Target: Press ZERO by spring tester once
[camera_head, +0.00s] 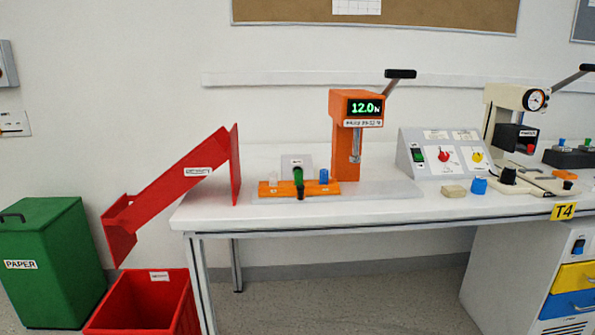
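The spring tester (343,112) is an orange column standing on the left part of the white bench. Its display (365,107) reads 12.0 N in green. A black-handled lever (400,74) sticks up to the right behind its head. A small white label sits under the display, too small to read surely. A vertical metal rod hangs under the head. I cannot make out a button marked ZERO on it. Neither of my grippers is in view.
An orange rack (268,190) with green and blue pieces lies left of the tester. Farther left are a red chute (170,190), a red bin (145,300) and a green PAPER bin (45,245). A sloped switch panel (440,155) stands to the right. The bench's front edge is clear.

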